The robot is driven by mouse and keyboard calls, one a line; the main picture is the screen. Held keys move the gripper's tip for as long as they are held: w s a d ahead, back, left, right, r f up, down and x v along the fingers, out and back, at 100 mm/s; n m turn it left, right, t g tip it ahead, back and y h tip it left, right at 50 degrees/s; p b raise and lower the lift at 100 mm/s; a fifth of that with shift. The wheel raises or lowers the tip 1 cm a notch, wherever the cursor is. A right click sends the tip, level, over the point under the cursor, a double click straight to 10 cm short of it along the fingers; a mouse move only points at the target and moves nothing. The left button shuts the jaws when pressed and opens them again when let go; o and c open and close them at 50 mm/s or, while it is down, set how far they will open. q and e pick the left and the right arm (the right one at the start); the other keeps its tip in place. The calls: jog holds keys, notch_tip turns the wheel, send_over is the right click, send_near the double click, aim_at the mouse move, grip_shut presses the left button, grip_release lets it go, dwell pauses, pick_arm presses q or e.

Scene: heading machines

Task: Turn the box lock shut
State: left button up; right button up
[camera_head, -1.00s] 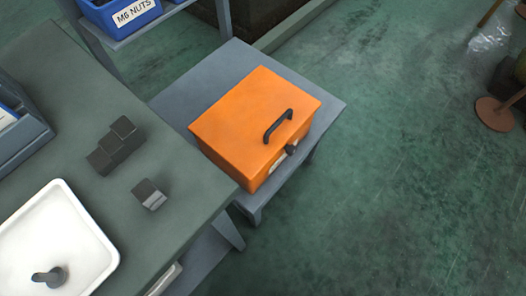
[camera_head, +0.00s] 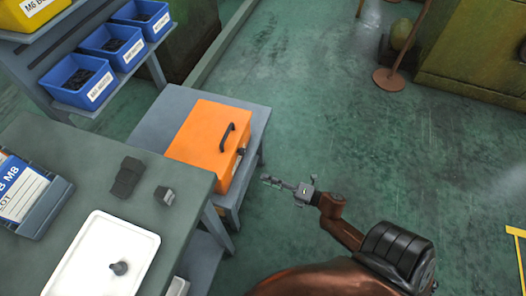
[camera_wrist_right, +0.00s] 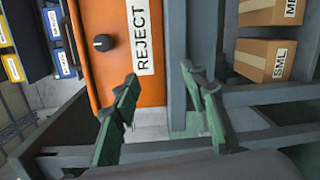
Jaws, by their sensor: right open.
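The orange box (camera_head: 205,138) stands closed on a small grey table, with a black handle on its lid. Its lock is a dark round knob (camera_head: 241,152) on the front face. In the right wrist view the knob (camera_wrist_right: 103,42) shows with a pale mark, beside a white REJECT label (camera_wrist_right: 139,38). My right gripper (camera_head: 268,181) is in front of the box, to the right of the knob and apart from it. In the wrist view its two green fingers (camera_wrist_right: 165,108) are spread with nothing between them. My left gripper is not in view.
The grey workbench (camera_head: 85,150) holds a white tray (camera_head: 75,245), dark metal blocks (camera_head: 128,177) and a label holder (camera_head: 30,195). Blue bins (camera_head: 82,82) stand on a rack at the back left. Open green floor lies right of the box.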

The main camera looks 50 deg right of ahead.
aim_at(241, 151)
jog(key=w+d+r+n+y+p, duration=0.1)
jog(key=w+r+n, duration=0.15)
jog(key=r, duration=0.25)
jog(key=w+d+r+n+p, duration=0.1)
jog(key=d+r+n+p, duration=0.1)
jog(key=r+n, duration=0.2)
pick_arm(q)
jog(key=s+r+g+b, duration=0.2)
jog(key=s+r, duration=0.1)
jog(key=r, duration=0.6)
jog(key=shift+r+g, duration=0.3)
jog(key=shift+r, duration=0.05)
pick_arm(e)
jog(key=x, duration=0.8)
jog(key=shift+r+n+t, duration=0.3)
jog(key=shift+n, duration=0.05)
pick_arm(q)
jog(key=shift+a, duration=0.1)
pick_arm(e)
jog(key=shift+a, duration=0.15)
jog(key=shift+c, duration=0.4)
grip_shut()
